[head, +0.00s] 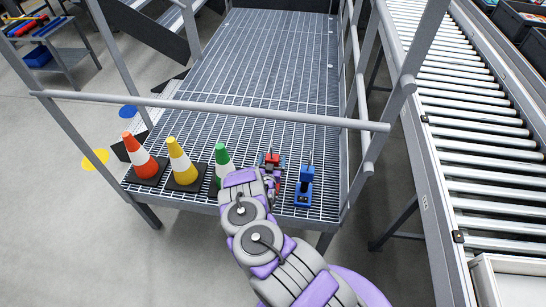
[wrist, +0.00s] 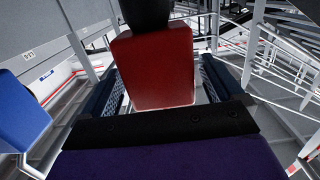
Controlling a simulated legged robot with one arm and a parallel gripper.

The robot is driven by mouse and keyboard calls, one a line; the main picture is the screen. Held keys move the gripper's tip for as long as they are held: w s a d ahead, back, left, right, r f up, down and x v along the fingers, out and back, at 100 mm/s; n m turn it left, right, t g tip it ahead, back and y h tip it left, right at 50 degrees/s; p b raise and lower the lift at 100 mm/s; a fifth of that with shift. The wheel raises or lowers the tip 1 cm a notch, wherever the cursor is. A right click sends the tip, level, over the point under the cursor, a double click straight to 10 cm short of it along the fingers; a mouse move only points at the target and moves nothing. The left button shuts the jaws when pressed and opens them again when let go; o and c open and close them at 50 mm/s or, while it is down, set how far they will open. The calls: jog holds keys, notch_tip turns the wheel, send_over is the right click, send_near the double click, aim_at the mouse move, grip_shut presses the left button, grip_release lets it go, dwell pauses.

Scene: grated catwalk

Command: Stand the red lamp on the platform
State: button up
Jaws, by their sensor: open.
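The red lamp (head: 271,158) is at the near part of the grated platform (head: 235,125), partly hidden behind my arm in the head view. In the wrist view the red lamp (wrist: 152,68) shows as a red block with a black part above it. My gripper (wrist: 160,85) is open, with one dark blue finger on each side of the red lamp. Gaps seem to show beside it. My gripper (head: 272,167) is small in the head view. The lamp's lower end is hidden, so I cannot tell how it rests.
A blue lamp (head: 304,187) stands close to the right. Orange (head: 140,156), yellow (head: 181,160) and green (head: 222,160) cones stand to the left. A rail (head: 210,108) crosses above the platform. The platform's far part is clear. A roller conveyor (head: 470,130) runs at right.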

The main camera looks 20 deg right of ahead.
jog(key=f+p+v, duration=0.1)
jog(key=v, duration=0.8)
jog(key=w+a+r+g+y, duration=0.5)
jog(key=a+r, duration=0.4)
jog(key=a, duration=0.6)
jog(key=s+a+r+n+g+y, duration=0.1)
jog(key=s+a+r+y, duration=0.25)
jog(key=r, duration=0.55)
jog(key=s+a+r+n+g+y, duration=0.25)
jog(key=a+r, duration=0.25)
jog(key=r, duration=0.3)
jog(key=s+d+r+n+g+y, duration=0.1)
jog(key=s+r, duration=0.4)
jog(key=s, duration=0.2)
jog(key=s+r+n+g, duration=0.1)
jog(key=s+r+g, duration=0.1)
jog(key=s+r, duration=0.5)
jog(key=s+d+r+g, duration=0.1)
jog(key=s+d+r, duration=0.1)
jog(key=s, duration=0.7)
jog(key=s+d+r+n+g+h, duration=0.1)
jog(key=s+d, duration=0.3)
jog(key=s, duration=0.5)
jog(key=s+d+r+g+h, duration=0.1)
jog(key=s+d+r+g, duration=0.1)
jog(key=s, duration=0.8)
jog(key=shift+d+r, duration=0.55)
jog(key=shift+r, duration=0.1)
